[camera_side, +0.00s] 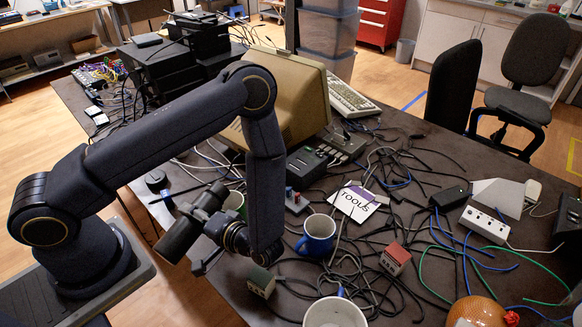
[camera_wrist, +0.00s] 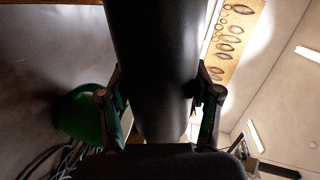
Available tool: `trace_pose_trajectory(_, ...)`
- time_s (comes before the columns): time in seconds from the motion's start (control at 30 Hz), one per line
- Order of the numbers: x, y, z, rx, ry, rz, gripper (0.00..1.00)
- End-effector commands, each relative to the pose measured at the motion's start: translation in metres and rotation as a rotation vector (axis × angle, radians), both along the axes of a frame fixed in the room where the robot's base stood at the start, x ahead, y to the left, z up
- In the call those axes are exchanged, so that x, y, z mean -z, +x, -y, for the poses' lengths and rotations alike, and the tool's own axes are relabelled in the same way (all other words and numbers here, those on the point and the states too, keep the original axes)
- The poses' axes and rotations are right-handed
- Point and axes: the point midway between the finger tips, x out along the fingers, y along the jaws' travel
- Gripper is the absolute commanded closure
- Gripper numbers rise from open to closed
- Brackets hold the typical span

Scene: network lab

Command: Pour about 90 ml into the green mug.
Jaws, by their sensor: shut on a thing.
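My gripper (camera_side: 207,214) is shut on a dark cylindrical container (camera_side: 178,238), which is held tilted above the table's near edge. Its upper right end is close to the green mug (camera_side: 236,202). In the wrist view the container (camera_wrist: 158,70) stands between my two fingers (camera_wrist: 160,100), and the green mug (camera_wrist: 78,116) is at the left, partly hidden by a finger. In the side view my gripper and the container cover part of the mug. I cannot see any liquid or the mug's inside.
A blue mug (camera_side: 318,232) stands right of my wrist, and a white mug (camera_side: 335,314) is at the front edge of the picture. A monitor (camera_side: 290,95) stands behind.

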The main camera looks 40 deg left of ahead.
Motion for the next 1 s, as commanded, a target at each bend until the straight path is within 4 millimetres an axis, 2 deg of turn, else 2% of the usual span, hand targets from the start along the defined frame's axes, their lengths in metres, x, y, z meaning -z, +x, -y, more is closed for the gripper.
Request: trace_pose_trajectory(1.0, -0.0005, -0.0093, 0.0028, 0.0, -0.013, -0.067, 1.0)
